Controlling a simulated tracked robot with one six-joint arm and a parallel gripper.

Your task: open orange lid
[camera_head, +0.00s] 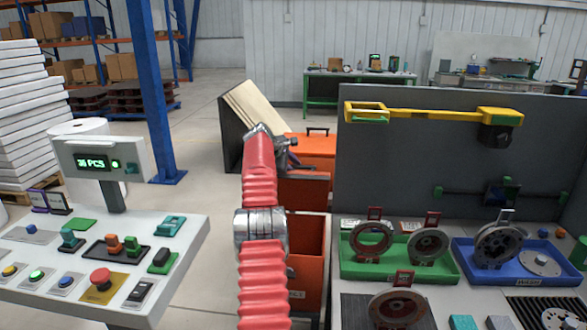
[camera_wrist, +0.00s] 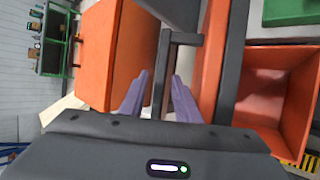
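In the head view the orange lid (camera_head: 312,146) is at the middle, with a dark handle (camera_head: 318,130) on top, behind my arm. My gripper (camera_head: 289,152) is at its left front, partly hidden by my red-sleeved arm. In the wrist view, my gripper's two purple-grey fingers (camera_wrist: 163,82) are apart. A dark bar handle (camera_wrist: 158,75) runs between them; I cannot tell whether they touch it. A large orange panel (camera_wrist: 115,55) is left of the fingers; I cannot tell for sure that it is the lid.
An open orange bin (camera_wrist: 285,85) is at the right of the wrist view. A control desk (camera_head: 150,235) stands left. At right, green (camera_head: 350,268) and blue (camera_head: 470,272) trays hold metal parts before a grey panel (camera_head: 400,165). A blue post (camera_head: 150,90) stands behind.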

